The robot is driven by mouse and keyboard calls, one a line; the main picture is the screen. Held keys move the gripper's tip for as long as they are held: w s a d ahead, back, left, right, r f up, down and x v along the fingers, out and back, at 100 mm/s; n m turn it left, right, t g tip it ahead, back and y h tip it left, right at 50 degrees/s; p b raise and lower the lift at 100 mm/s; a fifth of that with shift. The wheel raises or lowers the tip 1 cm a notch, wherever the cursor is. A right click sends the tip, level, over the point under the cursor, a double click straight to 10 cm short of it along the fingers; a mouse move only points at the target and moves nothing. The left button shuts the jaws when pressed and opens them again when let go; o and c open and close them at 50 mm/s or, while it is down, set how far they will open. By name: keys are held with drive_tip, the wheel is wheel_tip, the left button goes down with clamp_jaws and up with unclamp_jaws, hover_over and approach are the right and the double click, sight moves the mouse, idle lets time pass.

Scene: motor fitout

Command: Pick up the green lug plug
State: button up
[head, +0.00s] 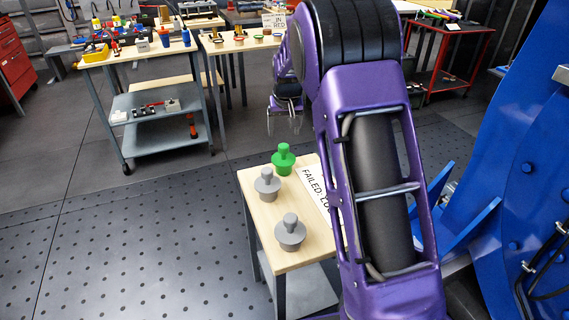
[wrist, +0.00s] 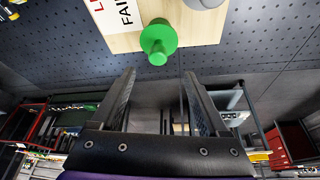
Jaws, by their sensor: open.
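The green lug plug (head: 284,159) stands upright at the far end of a small wooden-topped table (head: 290,258). It has a round base with a narrower knob on top. My gripper (head: 284,118) is open and empty, above and beyond the plug in the head view. In the wrist view the green plug (wrist: 159,40) lies ahead of the open fingers (wrist: 157,85), near the table edge and roughly in line with the gap between them. The fingers do not touch it.
Two grey lug plugs (head: 267,184) (head: 290,232) stand on the same table, nearer the front. A white sign (head: 318,190) lies beside them, partly hidden by my arm. Blue machinery (head: 510,170) stands at right. Workbenches (head: 140,52) stand behind; the floor at left is clear.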

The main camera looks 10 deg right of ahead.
sight(284, 147)
drive_tip(key=x, duration=0.6)
drive_tip(key=b+x, duration=0.1)
drive_tip(key=x, duration=0.5)
drive_tip(key=shift+w+d+f, duration=0.1)
drive_tip(key=shift+d, duration=0.15)
clamp_jaws()
